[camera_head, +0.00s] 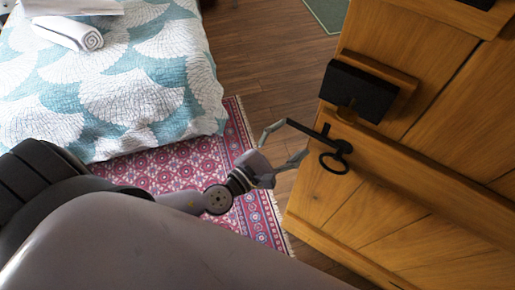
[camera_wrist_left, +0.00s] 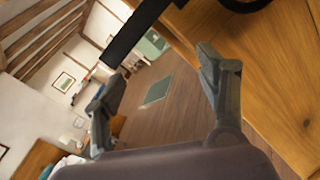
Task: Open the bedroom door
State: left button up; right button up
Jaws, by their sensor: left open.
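The wooden door (camera_head: 415,160) fills the right side of the head view, and its planks show at the right of the left wrist view (camera_wrist_left: 285,75). It carries a black lock box (camera_head: 357,92), a black latch bar (camera_head: 305,130) and a black ring handle (camera_head: 335,163). My left gripper (camera_head: 288,140) is open at the door's left edge, with its fingertips beside the bar's free end. In the left wrist view, the bar (camera_wrist_left: 130,35) runs just beyond the left fingertip; I cannot tell whether they touch. Nothing shows between the fingers. My right gripper is not in view.
A bed (camera_head: 120,80) with a white and teal quilt and a rolled towel (camera_head: 70,33) stands at the left. A red patterned rug (camera_head: 180,165) lies beside it. Wooden floor (camera_head: 270,60) is clear between bed and door, with a green mat (camera_head: 328,12) farther back.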

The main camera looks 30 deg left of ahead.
pick_arm(q)
jog(key=s+a+b, duration=0.3)
jog(key=s+a, duration=0.2)
jog(key=shift+s+a, duration=0.25)
jog(key=shift+a, duration=0.05)
dwell(0.5)
jog(key=shift+c, duration=0.2)
